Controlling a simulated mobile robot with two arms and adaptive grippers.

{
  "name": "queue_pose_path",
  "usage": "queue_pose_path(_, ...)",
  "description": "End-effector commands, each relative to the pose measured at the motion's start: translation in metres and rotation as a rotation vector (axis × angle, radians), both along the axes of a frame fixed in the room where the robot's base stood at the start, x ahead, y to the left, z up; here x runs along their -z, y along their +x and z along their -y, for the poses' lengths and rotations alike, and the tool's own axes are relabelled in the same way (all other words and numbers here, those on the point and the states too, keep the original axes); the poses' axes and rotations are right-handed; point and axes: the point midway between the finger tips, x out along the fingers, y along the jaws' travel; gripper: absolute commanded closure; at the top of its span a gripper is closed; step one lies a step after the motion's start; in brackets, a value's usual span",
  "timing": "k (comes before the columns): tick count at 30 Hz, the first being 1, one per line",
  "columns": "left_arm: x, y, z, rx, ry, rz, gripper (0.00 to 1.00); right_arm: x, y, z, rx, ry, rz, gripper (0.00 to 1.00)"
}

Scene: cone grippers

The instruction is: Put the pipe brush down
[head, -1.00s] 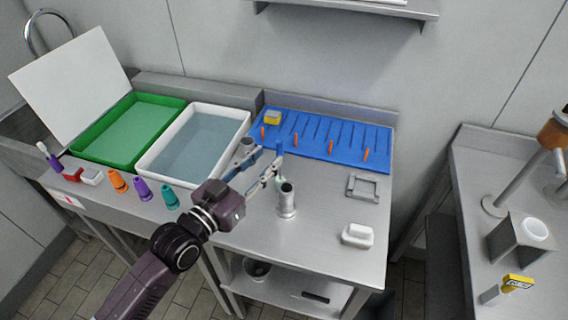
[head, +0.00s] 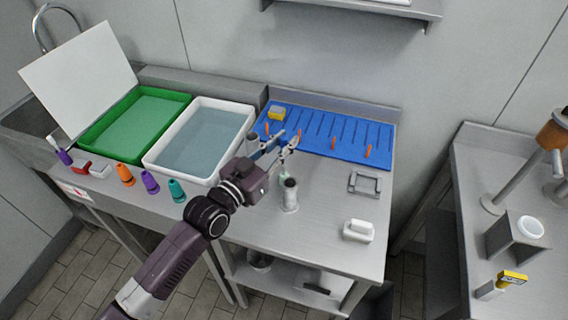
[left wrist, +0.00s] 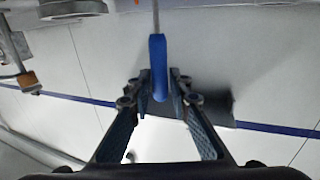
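The pipe brush shows in the left wrist view as a blue handle (left wrist: 158,65) with a thin rod running up out of the picture. My left gripper (left wrist: 159,88) has its two fingers close on either side of this handle and looks shut on it. In the head view my left gripper (head: 288,143) is above the steel table, in front of the blue mat. The handle is hard to pick out there against the fingers and mat. An upright steel pipe (head: 290,196) stands just below the gripper. My right gripper is not in view.
A blue ribbed mat (head: 345,150) with orange pegs and a yellow sponge (head: 277,112) lies behind. A white water tub (head: 157,152) and green tray (head: 88,146) are left. A grey frame (head: 365,184) and white block (head: 358,230) are right. The front table is mostly clear.

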Motion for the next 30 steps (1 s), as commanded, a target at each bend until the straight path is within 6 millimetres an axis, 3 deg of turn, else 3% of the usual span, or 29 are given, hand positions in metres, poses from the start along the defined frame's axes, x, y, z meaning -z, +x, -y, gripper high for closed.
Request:
queue_pose_path(4, 0.000, 0.000, 0.000, 0.000, 0.000, 0.000, 1.00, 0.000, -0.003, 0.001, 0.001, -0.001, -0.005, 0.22)
queue_pose_path(17, -0.007, 0.000, 0.000, 0.000, -0.002, 0.002, 1.00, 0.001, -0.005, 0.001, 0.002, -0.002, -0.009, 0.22)
queue_pose_path(23, -0.034, 0.000, 0.000, 0.000, -0.004, 0.005, 1.00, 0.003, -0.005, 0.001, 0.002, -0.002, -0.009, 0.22)
queue_pose_path(30, -0.102, 0.000, 0.001, 0.001, -0.004, 0.011, 1.00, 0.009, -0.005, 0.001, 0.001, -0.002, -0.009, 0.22)
